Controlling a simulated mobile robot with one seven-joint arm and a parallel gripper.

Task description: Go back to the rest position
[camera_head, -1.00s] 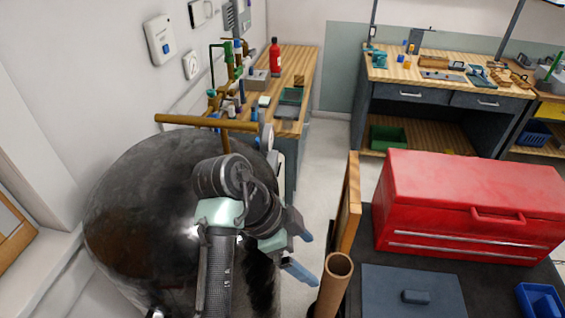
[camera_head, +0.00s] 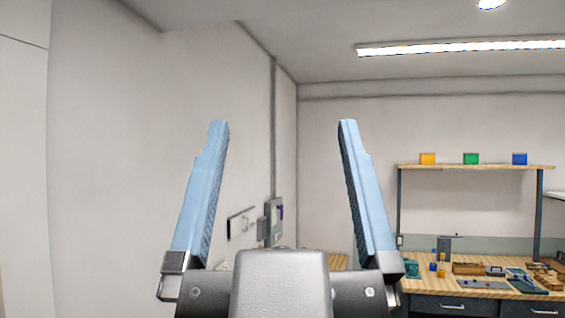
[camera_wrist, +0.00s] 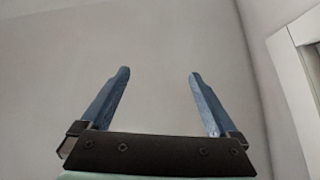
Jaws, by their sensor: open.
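My gripper (camera_head: 284,125) is open and empty in the head view. In the wrist view my gripper (camera_wrist: 159,75) also shows open, with nothing between the fingers and a plain pale wall or ceiling surface beyond. No glass rod shows clearly in either view now.
A wooden-topped workbench (camera_head: 462,287) with small tools stands at the far right. A shelf (camera_head: 475,167) above it holds yellow, green and blue boxes. Wall-mounted devices (camera_head: 272,222) sit on the left wall. The space around my fingers is clear.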

